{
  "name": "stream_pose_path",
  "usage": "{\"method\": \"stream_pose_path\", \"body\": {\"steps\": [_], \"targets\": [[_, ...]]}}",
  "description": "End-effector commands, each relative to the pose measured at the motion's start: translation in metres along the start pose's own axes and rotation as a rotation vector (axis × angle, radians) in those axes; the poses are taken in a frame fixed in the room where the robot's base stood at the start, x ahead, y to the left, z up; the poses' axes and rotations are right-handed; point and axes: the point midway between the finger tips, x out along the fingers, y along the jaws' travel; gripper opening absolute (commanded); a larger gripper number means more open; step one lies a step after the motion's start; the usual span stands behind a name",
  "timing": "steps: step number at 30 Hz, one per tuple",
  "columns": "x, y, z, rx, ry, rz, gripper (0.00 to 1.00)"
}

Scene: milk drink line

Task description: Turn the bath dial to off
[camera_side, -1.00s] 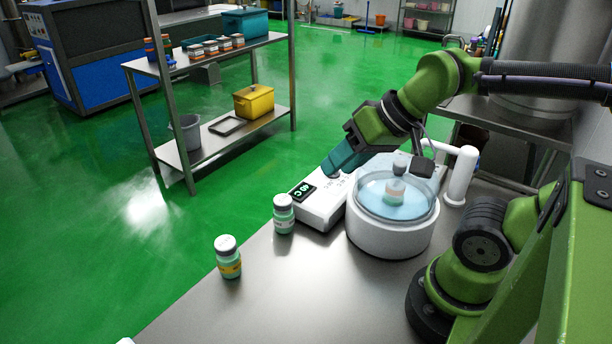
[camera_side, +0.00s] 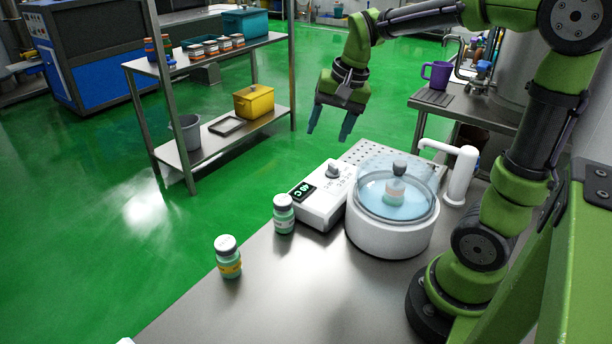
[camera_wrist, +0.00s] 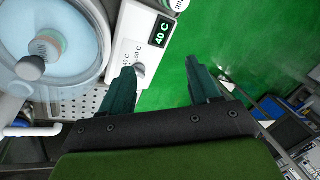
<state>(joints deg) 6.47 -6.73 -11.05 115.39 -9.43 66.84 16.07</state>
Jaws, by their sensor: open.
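The bath dial is a grey knob (camera_side: 333,171) on top of the white control box (camera_side: 318,212), whose display (camera_side: 304,191) is lit; in the wrist view the display (camera_wrist: 161,31) reads 40 C. Printed temperature marks surround the dial, which is partly hidden behind a finger in the wrist view. The round white water bath (camera_side: 390,232) stands beside the box, with a capped bottle (camera_side: 396,190) under its clear cover. My gripper (camera_side: 330,136) is open and empty, pointing down above and behind the dial, apart from it. In the wrist view its two fingers (camera_wrist: 163,82) are spread.
Two capped bottles stand on the bench, one by the box (camera_side: 284,215) and one nearer (camera_side: 228,258). A white tap (camera_side: 461,175) rises right of the bath. A perforated plate (camera_side: 372,155) lies behind it.

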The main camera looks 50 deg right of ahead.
Motion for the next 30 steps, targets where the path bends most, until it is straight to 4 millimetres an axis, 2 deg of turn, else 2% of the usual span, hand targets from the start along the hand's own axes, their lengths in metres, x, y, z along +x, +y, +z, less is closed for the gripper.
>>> {"method": "stream_pose_path", "body": {"steps": [1, 3, 6, 9, 12, 17, 23, 30], "targets": [[0.007, 0.003, -0.025, 0.122, -0.013, 0.057, 0.62], [0.012, 0.009, -0.055, 0.294, -0.017, 0.128, 0.62], [0.016, 0.019, -0.090, 0.543, -0.001, 0.223, 0.62], [0.011, 0.022, -0.113, 0.766, 0.031, 0.286, 0.62], [-0.004, 0.019, -0.116, 0.913, 0.051, 0.294, 0.62], [0.001, 0.021, -0.110, 0.988, 0.041, 0.309, 0.62], [0.029, 0.029, -0.106, 0.986, 0.040, 0.311, 0.62], [0.080, 0.044, -0.101, 0.985, 0.040, 0.311, 0.62]]}}
